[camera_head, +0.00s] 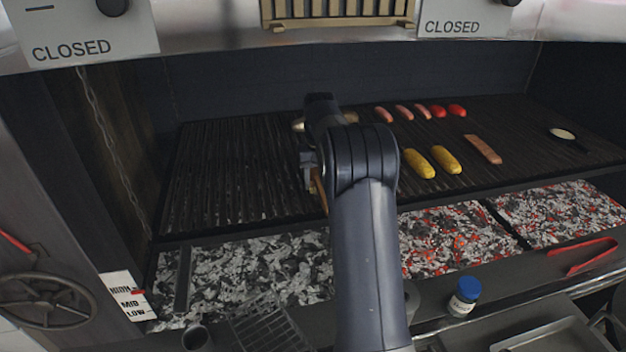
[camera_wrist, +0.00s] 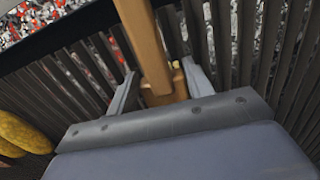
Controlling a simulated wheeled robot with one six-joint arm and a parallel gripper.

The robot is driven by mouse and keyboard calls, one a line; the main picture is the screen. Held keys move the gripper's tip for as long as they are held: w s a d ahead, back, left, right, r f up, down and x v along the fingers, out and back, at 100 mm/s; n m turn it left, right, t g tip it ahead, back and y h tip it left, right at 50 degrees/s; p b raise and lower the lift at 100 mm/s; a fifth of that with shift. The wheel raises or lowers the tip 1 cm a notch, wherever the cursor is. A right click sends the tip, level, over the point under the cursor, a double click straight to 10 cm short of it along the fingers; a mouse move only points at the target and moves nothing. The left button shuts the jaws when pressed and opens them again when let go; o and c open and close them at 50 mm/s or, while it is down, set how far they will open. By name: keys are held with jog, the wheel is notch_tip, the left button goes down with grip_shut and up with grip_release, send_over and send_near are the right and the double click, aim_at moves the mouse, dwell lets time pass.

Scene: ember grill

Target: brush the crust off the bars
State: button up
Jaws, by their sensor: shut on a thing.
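My gripper (camera_head: 308,172) is over the grill bars, partly hidden by my arm in the head view. In the wrist view my gripper (camera_wrist: 160,88) is shut on a brown wooden handle (camera_wrist: 150,45), which I take to be the brush's. A sliver of the handle (camera_head: 320,190) shows beside my arm in the head view. The brush's bristles are not clearly visible, so I cannot tell whether they touch the bars. The dark bars (camera_head: 220,180) lie bare left of my arm. They also show around the jaws (camera_wrist: 225,45). I cannot clearly make out crust on them.
Yellow corn cobs (camera_head: 420,162), a brown slab (camera_head: 483,149) and several reddish pieces (camera_head: 404,112) lie on the grill to the right. A small pan (camera_head: 565,138) is farther right. Glowing coals (camera_head: 450,240) lie below. Red tongs (camera_head: 584,255) and a blue-lidded jar (camera_head: 465,297) are in front.

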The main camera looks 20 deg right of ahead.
jog(key=shift+s+d+f, duration=0.1)
jog(key=shift+s+d, duration=0.1)
jog(key=shift+d, duration=0.8)
jog(key=shift+s+d+f, duration=0.1)
jog(key=shift+s+d, duration=0.15)
jog(key=shift+d, duration=0.7)
jog(key=shift+s+d+f, duration=0.1)
jog(key=shift+s+d, duration=0.1)
jog(key=shift+d, duration=0.8)
jog(key=shift+s+d, duration=0.2)
jog(key=shift+d, duration=0.6)
jog(key=shift+s+d, duration=0.15)
jog(key=shift+d, duration=0.65)
jog(key=shift+w+r, duration=0.1)
jog(key=shift+r, duration=3.1)
notch_tip(320, 180, up, 3)
